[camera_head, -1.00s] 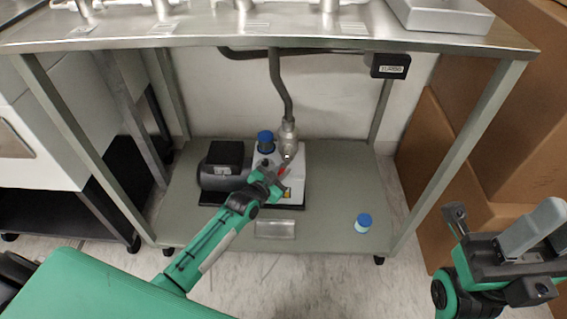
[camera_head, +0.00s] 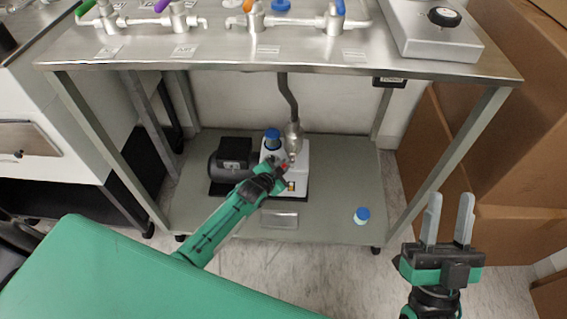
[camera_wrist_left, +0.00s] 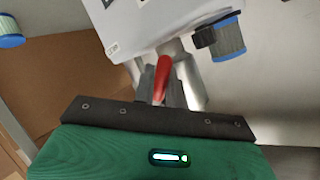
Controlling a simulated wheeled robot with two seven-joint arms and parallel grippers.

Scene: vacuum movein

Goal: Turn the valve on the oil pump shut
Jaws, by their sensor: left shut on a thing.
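The oil pump (camera_head: 299,185), a white and dark unit with a blue-capped container on top, stands on the lower shelf. Its red valve handle (camera_wrist_left: 162,76) shows in the left wrist view, between the fingers of my left gripper (camera_wrist_left: 166,88). In the head view my left gripper (camera_head: 279,172) reaches the front of the pump and is shut on the handle; its fingers partly hide the handle there. My right gripper (camera_head: 448,220) is open and empty, fingers pointing up, to the right in front of the table.
A metal table (camera_head: 300,59) with coloured valves on top stands over the shelf (camera_head: 335,190). Cardboard boxes (camera_head: 440,140) stand at the right. A metal pipe (camera_head: 288,95) comes down to the pump.

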